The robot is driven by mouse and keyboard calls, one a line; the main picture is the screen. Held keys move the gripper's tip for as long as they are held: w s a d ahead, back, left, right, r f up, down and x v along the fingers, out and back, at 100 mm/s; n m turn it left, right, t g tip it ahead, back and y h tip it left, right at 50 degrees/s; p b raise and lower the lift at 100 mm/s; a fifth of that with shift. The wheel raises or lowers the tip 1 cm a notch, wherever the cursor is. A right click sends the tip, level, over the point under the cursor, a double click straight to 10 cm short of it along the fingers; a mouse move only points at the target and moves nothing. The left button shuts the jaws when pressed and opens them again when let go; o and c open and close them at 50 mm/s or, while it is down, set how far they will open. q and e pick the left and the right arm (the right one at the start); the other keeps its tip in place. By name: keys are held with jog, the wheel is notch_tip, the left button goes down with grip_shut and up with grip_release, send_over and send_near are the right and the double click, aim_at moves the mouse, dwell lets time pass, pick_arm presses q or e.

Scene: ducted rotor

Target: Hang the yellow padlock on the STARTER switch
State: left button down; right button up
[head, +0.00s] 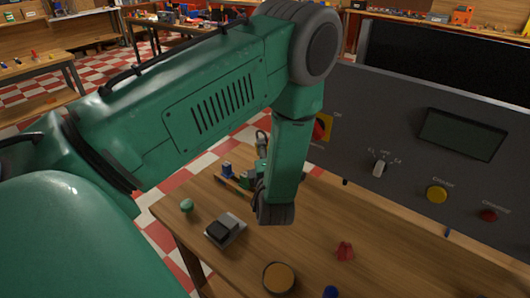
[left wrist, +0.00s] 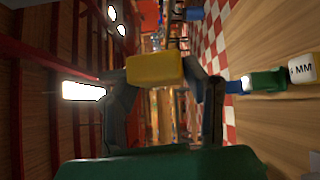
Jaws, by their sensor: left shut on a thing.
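The yellow padlock (left wrist: 155,69) is held between the two dark fingers of my left gripper (left wrist: 163,88) in the left wrist view. Its shackle cannot be made out clearly. In the head view my green left arm reaches in over the table, and its last link hides the padlock and most of the gripper. A red rotary switch on a yellow plate (head: 321,128) sits at the left end of the grey panel, partly behind my arm. Its label is too covered to read. The padlock appears apart from the panel. My right gripper is out of view.
The grey panel (head: 408,120) carries a selector knob (head: 379,168), a yellow button (head: 437,194), a red button (head: 488,215) and a dark display (head: 462,134).

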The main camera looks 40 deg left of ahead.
pick_arm(q)
jog(key=shift+w+a+f, duration=0.1)
jog(key=shift+w+a, duration=0.25)
jog(key=shift+w, duration=0.15)
jog(key=shift+w+d, duration=0.2)
jog(key=shift+d, duration=0.05)
jog(key=w+f+b, duration=0.1)
jog(key=w+b, duration=0.2)
jog(key=w, duration=0.4)
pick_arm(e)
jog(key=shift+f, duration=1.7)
